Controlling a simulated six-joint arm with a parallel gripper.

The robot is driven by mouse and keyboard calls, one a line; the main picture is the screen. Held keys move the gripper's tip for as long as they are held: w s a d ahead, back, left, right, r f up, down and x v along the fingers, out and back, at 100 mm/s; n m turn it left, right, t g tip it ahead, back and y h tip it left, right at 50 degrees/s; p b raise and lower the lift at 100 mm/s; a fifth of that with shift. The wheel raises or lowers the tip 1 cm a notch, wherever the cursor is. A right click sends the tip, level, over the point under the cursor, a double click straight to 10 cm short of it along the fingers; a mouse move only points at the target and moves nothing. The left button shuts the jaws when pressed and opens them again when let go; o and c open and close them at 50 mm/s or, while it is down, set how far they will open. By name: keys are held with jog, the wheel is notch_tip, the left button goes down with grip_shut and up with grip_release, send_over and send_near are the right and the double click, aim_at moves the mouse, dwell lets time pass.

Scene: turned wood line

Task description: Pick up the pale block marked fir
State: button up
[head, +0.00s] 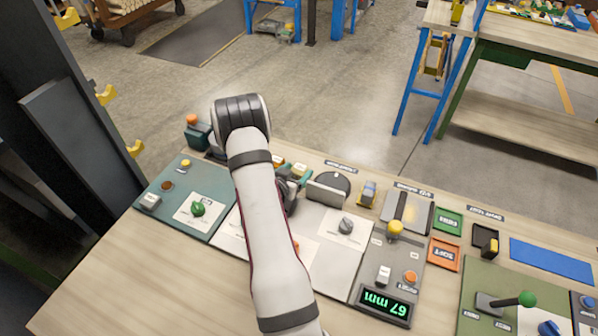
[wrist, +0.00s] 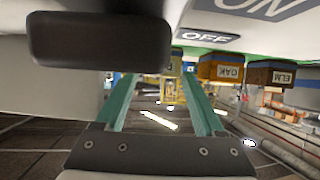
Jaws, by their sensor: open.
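In the wrist view my gripper (wrist: 160,80) shows two teal fingers, apart with nothing held between them. Beyond the right fingertip, a tan block (wrist: 176,66) shows in part; a dark rounded part hides its left side and its letters are too small to read fully. To its right are an orange-brown block marked OAK (wrist: 224,71) and a darker brown block marked ELM (wrist: 270,75). In the head view my gripper (head: 291,183) is low over the bench, partly hidden behind my arm. Small orange blocks (head: 299,170) show close by it; no fir mark is readable there.
The bench's front left is bare.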

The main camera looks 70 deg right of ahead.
jog(key=shift+d+f, duration=0.2)
jog(key=shift+d, duration=0.15)
grip_shut()
jog(key=shift+r, duration=0.15)
